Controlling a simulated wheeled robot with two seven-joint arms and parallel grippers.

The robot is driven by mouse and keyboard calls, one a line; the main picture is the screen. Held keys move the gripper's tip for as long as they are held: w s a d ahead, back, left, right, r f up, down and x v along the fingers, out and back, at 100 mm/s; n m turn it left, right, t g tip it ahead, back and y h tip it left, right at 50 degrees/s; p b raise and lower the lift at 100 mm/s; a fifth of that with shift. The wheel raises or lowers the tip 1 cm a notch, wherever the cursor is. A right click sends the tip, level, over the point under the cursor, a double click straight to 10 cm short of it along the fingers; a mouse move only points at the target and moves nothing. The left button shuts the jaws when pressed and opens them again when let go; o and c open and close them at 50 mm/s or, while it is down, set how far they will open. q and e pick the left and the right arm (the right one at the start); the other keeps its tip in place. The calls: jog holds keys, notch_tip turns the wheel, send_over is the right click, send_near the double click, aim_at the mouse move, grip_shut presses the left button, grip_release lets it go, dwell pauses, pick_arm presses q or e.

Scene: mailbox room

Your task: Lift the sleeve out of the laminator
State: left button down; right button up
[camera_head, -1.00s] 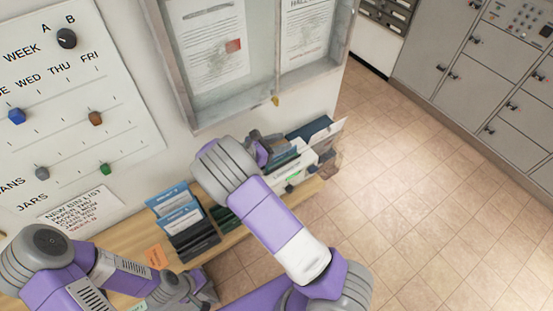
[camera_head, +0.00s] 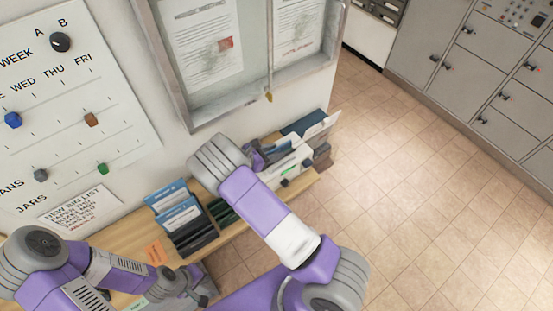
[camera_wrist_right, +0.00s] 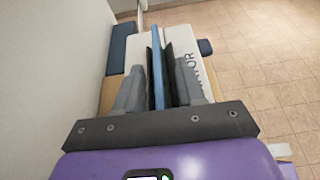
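The laminator is a pale box with lettering on top in the right wrist view (camera_wrist_right: 192,72); in the head view it is the white box (camera_head: 292,166) at the far end of the shelf. A thin blue sheet, seemingly the sleeve (camera_wrist_right: 157,62), stands upright, edge-on, between the fingers of my right gripper (camera_wrist_right: 159,75). The fingers are close on both sides; whether they press on it is unclear. In the head view my right gripper (camera_head: 258,155) is at the laminator, partly hidden by my wrist. My left gripper (camera_head: 200,292) is low over the near shelf, its fingers unclear.
A dark rack (camera_head: 192,235) with blue-topped booklets stands on the wooden shelf (camera_head: 130,235) between my arms. The wall with a framed notice board (camera_head: 215,110) rises close behind. Tiled floor (camera_head: 410,200) is open to the right, before grey lockers (camera_head: 500,90).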

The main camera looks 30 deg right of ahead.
grip_shut()
dwell(0.4)
